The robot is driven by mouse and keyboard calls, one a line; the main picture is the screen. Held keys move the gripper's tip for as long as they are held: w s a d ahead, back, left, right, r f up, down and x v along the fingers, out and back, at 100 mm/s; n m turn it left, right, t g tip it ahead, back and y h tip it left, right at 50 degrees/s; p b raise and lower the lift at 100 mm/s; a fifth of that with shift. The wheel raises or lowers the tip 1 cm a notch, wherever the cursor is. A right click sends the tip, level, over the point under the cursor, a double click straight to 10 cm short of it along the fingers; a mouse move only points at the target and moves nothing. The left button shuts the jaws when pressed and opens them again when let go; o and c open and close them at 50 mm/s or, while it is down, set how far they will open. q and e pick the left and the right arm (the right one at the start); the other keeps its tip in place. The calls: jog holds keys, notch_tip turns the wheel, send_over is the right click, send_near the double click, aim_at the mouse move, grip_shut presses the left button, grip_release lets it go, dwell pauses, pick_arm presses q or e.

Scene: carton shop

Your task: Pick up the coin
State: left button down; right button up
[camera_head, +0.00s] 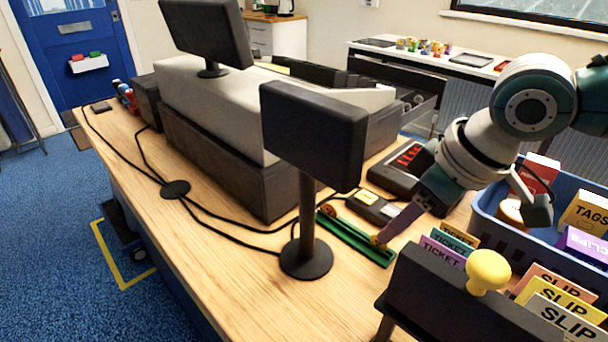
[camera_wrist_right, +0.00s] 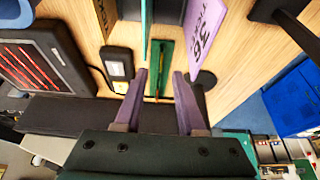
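A green slotted coin rack (camera_head: 350,238) lies on the wooden counter, right of the black display pole. A brownish coin (camera_head: 329,210) stands at its far left end. A small golden spot shows by my right gripper's fingertips at the rack's near end; I cannot tell whether it is another coin. My right gripper (camera_head: 380,241) reaches down to that end with purple fingers. In the right wrist view the gripper (camera_wrist_right: 160,74) is open, its fingers apart on either side of the green rack (camera_wrist_right: 167,52). A thin brown coin edge (camera_wrist_right: 157,80) shows between them. My left gripper is not in view.
A black display on a pole (camera_head: 306,220) stands left of the rack. A card terminal (camera_head: 402,168) and a small boxed device (camera_head: 372,205) lie behind it. A ticket holder (camera_head: 440,290) and a blue crate (camera_head: 487,215) crowd the right. The counter's left front is clear apart from cables.

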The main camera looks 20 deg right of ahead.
jog(key=shift+b+x, duration=0.3)
jog(key=shift+x, duration=1.65)
jog(key=shift+w+a, duration=0.1)
grip_shut()
